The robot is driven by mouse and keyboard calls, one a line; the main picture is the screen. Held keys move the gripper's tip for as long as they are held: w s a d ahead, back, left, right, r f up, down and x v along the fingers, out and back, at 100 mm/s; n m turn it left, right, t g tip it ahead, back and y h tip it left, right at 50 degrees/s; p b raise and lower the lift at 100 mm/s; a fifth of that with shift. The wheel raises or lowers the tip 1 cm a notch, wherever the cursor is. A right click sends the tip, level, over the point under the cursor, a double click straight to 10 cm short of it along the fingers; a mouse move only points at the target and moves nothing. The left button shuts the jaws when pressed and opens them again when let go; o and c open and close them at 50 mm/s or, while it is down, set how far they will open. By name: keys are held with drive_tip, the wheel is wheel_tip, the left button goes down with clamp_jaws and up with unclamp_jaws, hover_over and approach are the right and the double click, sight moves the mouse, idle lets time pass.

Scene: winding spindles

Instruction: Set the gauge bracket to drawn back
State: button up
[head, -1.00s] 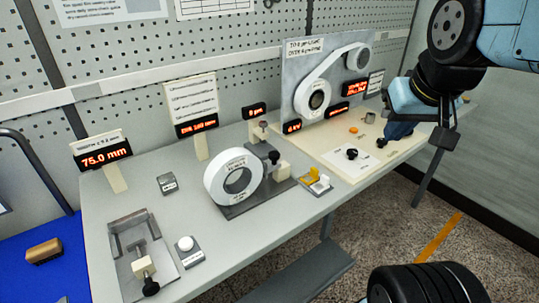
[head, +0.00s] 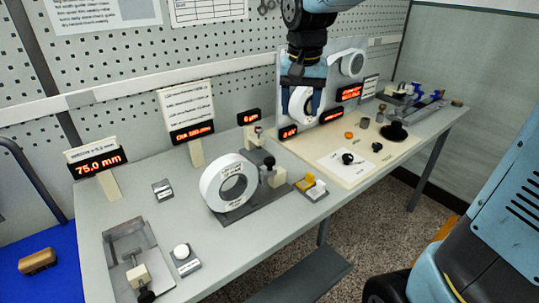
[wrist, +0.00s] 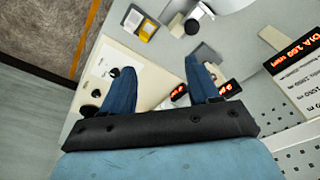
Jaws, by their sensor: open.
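No label reading "gauge bracket" is legible. Another cream block with a black knob (head: 270,168) stands at the roll's right; I cannot tell which of these is the gauge bracket. My gripper (head: 302,108) is open and empty in front of the upright panel at the back, right of both blocks and above the bench. In the wrist view its two blue fingers (wrist: 160,66) are spread, with nothing between them but bench surface beyond.
A yellow and white toggle (head: 311,187) sits at the bench's front edge. A clamp fixture (head: 112,232) and a white button (head: 181,250) lie at left. A display (head: 97,166) reads 75.0 mm. A cream board (head: 350,179) with knobs lies right.

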drive_tip(key=g, duration=0.1)
hover_over(270, 159)
wheel_tip(270, 159, down, 4)
drive_tip(key=shift+m, duration=0.3)
wheel_tip(270, 159, down, 13)
drive_tip(key=shift+s+f, duration=0.1)
drive_tip(key=shift+f, duration=0.1)
clamp_jaws()
idle(0.5)
